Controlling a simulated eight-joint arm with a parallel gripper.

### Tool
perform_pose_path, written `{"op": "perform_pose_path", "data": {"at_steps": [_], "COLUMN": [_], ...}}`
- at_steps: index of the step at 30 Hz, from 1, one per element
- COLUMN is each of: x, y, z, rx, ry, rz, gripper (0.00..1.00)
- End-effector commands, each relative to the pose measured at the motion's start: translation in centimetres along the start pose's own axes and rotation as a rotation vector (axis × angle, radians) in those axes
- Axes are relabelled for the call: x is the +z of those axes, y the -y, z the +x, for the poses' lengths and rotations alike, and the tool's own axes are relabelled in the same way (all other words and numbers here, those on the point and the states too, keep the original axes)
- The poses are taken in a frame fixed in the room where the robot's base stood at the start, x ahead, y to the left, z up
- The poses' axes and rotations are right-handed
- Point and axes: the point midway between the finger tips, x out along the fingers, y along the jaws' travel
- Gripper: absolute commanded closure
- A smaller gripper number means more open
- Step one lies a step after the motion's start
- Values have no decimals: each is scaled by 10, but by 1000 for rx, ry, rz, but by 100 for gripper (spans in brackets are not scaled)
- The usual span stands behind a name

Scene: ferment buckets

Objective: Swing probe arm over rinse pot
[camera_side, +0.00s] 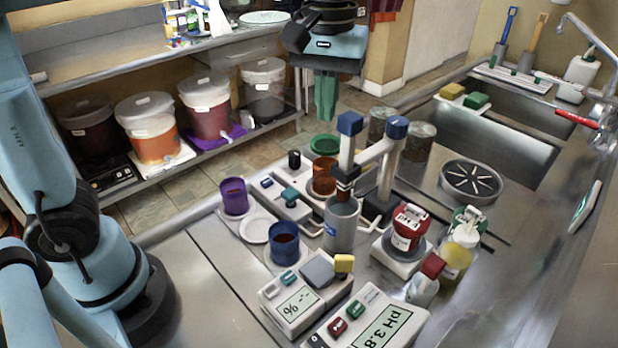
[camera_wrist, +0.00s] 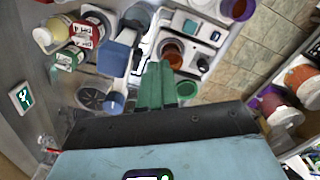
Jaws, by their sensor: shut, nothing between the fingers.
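The probe arm (camera_side: 370,152) is a pale grey bar on an upright post, with two blue caps (camera_side: 349,123). A dark-banded probe head (camera_side: 346,178) hangs from its near end. In the side view that end lines up above a grey pot (camera_side: 341,230), probably the rinse pot; I cannot tell whether the probe dips inside. The wrist view shows the arm's blue parts (camera_wrist: 117,57) left of my fingers. My gripper (camera_side: 325,112) has green fingers, shut and empty, above and behind the arm and apart from it. The fingers also show in the wrist view (camera_wrist: 157,88).
An amber cup (camera_side: 324,178), purple cup (camera_side: 234,197) and blue cup (camera_side: 284,243) stand left of the arm. The pH meter (camera_side: 365,322) is in front. Buckets (camera_side: 150,130) line a low shelf. The sink (camera_side: 490,140) is behind.

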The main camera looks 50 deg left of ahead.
Motion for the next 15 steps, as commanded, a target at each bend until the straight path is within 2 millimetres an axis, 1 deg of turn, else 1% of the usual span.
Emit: {"op": "perform_pose_path", "data": {"at_steps": [7, 15], "x": [-3, -3], "y": [2, 2], "z": [-4, -23], "rx": [0, 0], "ry": [0, 0], "rz": [1, 1], "gripper": [100, 100]}}
